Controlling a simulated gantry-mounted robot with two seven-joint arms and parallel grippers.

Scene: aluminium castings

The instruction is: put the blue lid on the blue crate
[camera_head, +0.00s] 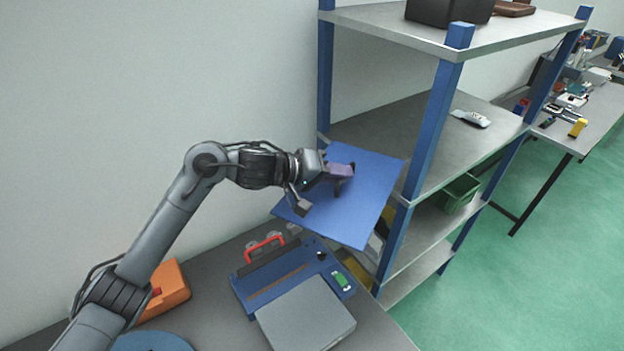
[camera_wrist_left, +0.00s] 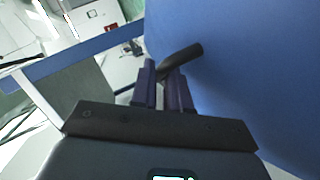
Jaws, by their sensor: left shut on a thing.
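The blue lid (camera_head: 352,205) is a flat blue panel, held tilted in the air in front of the shelf rack. It fills the right of the left wrist view (camera_wrist_left: 240,70). My left gripper (camera_head: 343,172) is shut on the lid's dark bar handle (camera_wrist_left: 183,60); the bar passes between the two purplish fingers. No blue crate can be made out for sure. My right gripper is not in view.
A shelf rack with blue posts (camera_head: 433,125) stands close behind and right of the lid. Below are a blue case with a red handle (camera_head: 290,277), a grey box (camera_head: 305,318) and an orange case (camera_head: 165,290) on a grey bench (camera_head: 215,300). Green floor lies to the right.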

